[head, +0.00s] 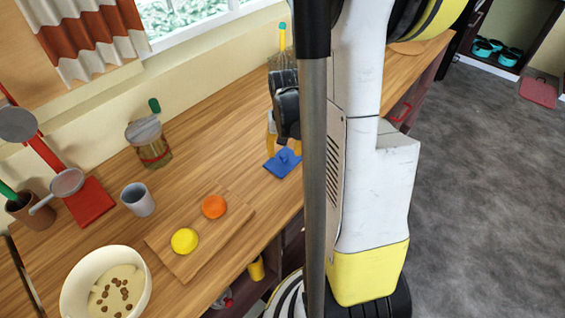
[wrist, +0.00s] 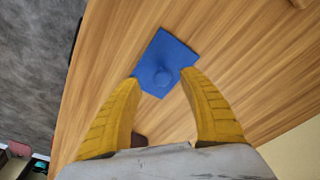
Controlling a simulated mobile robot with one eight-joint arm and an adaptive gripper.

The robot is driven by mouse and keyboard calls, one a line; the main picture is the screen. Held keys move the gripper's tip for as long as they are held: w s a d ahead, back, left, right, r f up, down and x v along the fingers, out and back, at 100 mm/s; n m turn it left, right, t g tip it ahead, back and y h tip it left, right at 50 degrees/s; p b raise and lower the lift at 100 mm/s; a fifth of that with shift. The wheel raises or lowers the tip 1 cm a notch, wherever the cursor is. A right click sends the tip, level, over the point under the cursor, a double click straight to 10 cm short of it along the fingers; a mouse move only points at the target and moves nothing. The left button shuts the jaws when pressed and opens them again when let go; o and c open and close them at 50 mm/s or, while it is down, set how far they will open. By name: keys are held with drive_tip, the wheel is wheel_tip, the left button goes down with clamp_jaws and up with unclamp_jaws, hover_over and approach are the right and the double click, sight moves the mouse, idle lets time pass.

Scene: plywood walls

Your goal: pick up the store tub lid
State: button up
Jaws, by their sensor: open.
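The blue square lid (wrist: 168,48) with a round knob lies flat on the wooden counter. In the head view the lid (head: 279,165) is near the counter's front edge, partly hidden by my arm. My gripper (wrist: 161,80) is open, its two yellow fingers pointing down at the lid, one on either side of the knob in the wrist view. In the head view my gripper (head: 281,145) is just above the lid. Whether the fingertips touch the lid I cannot tell. Nothing is between the fingers except the view of the knob.
A cutting board (head: 180,262) with a yellow ball (head: 185,241) and an orange ball (head: 214,206) lies to the left. A grey cup (head: 138,199), a glass jar (head: 152,150) and a cream bowl (head: 76,291) stand further left. The counter between jar and lid is clear.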

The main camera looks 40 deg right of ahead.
sight(284, 154)
drive_tip(key=f, duration=0.1)
drive_tip(key=f+b, duration=0.1)
drive_tip(key=f, duration=0.1)
drive_tip(key=shift+w+d+f, duration=0.15)
drive_tip(key=shift+w, duration=0.25)
clamp_jaws()
